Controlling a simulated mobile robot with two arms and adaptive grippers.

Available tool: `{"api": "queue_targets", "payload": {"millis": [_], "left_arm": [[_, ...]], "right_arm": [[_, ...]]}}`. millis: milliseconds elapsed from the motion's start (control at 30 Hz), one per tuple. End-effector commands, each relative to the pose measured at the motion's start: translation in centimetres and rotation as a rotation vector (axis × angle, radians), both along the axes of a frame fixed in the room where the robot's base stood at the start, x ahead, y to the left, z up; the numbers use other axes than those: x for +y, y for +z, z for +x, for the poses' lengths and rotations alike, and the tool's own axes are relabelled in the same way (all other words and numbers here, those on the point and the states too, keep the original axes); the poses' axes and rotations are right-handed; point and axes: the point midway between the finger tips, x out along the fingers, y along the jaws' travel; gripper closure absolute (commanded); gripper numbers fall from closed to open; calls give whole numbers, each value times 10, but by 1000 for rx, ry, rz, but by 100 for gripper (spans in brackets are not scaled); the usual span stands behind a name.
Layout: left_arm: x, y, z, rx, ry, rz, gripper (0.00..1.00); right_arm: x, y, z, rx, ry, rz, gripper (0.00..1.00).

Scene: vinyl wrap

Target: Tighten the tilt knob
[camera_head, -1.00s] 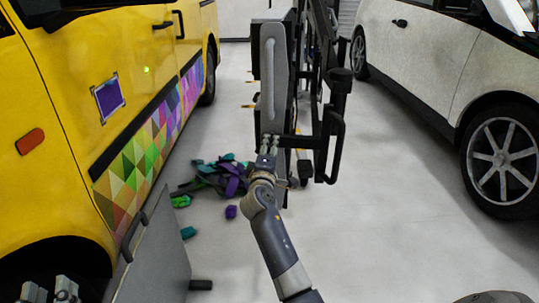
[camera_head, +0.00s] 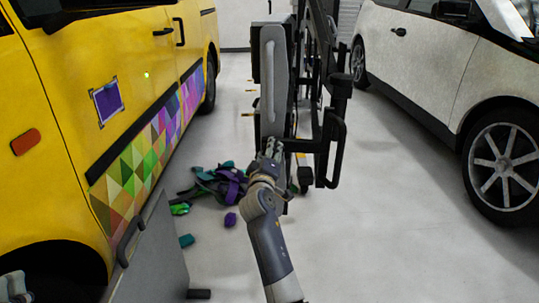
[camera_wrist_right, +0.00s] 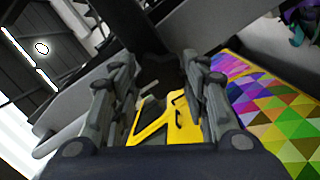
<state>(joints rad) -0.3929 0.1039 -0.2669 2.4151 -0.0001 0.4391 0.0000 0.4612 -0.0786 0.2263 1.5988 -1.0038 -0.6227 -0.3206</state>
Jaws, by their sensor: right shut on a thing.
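A tall dark machine (camera_head: 273,80) with a grey curved panel stands upright in the middle of the head view. My right gripper (camera_head: 271,148) is at its lower part, beside a black frame with a handle (camera_head: 338,150). In the right wrist view my right gripper (camera_wrist_right: 160,75) has its two fingers on either side of a dark part, the tilt knob (camera_wrist_right: 160,68), and is shut on it. The knob is in shadow and its outline is hard to make out. In the head view the knob is hidden by the gripper. Only a piece of my left gripper (camera_head: 13,286) shows at the lower left edge.
A yellow van (camera_head: 60,140) with colourful triangle wrap stands on the left. A white car (camera_head: 440,60) stands on the right. A pile of wrap scraps (camera_head: 218,185) lies on the floor left of the machine. A grey panel (camera_head: 155,260) stands at the lower left. Floor on the right is clear.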

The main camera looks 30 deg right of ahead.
Motion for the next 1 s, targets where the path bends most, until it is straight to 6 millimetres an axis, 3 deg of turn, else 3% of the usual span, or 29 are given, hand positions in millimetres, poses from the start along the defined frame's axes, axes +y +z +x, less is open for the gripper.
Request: {"api": "queue_targets", "payload": {"millis": [200, 233, 300, 333, 800, 1000], "left_arm": [[0, 0, 0, 0, 0, 0, 70], [0, 0, 0, 1, 0, 0, 70], [0, 0, 0, 1, 0, 0, 70], [0, 0, 0, 1, 0, 0, 70], [0, 0, 0, 1, 1, 0, 70], [0, 12, 0, 1, 1, 0, 70]], "right_arm": [[0, -3, 0, 3, 0, 5, 82], [0, -3, 0, 3, 0, 5, 56], [0, -3, 0, 3, 0, 5, 40], [0, -3, 0, 4, 0, 4, 37], [0, 0, 0, 4, 0, -2, 37], [-1, 3, 0, 85, 0, -101, 37]]}}
